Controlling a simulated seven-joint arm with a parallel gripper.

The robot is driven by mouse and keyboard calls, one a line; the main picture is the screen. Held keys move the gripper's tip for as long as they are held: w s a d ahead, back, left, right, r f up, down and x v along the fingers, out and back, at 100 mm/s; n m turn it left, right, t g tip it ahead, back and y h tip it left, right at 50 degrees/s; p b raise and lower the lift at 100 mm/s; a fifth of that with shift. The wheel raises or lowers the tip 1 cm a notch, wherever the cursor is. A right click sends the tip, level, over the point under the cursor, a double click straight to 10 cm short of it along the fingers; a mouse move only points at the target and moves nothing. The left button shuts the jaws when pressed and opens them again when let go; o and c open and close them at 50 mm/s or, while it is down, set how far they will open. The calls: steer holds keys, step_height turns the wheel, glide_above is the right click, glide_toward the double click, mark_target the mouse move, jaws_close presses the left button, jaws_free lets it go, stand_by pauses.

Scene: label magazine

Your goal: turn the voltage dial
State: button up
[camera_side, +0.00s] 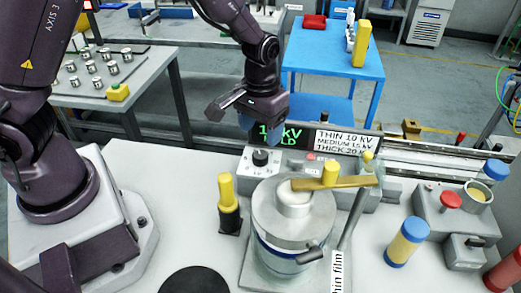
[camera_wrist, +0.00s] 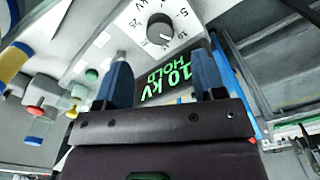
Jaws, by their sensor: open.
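The voltage dial (camera_side: 260,157) is a black knob on a light grey panel at the back of the bench. In the wrist view the dial (camera_wrist: 160,28) has a pale pointer mark and printed numbers with "kV" around it. The display (camera_wrist: 167,80) behind it reads "10 kV HOLD" in green. My gripper (camera_side: 248,126) is above and behind the dial in the side view, in front of part of the display. In the wrist view my gripper (camera_wrist: 163,76) has its two blue fingers wide apart, with nothing between them touching; the dial lies beyond the fingertips.
A sign (camera_side: 345,141) lists thin 10 kV, medium 15, thick 20. A metal-lidded chamber (camera_side: 290,222) with a brass bar (camera_side: 350,183) stands before the panel. A yellow-handled tool (camera_side: 228,190) is upright left of it. A "thin film" label (camera_side: 338,272) is in front. The bench's left is mostly clear.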

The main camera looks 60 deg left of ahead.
mark_target(260, 154)
step_height(260, 154, down, 7)
steer(key=shift+r, duration=0.2)
steer(key=c, duration=0.9)
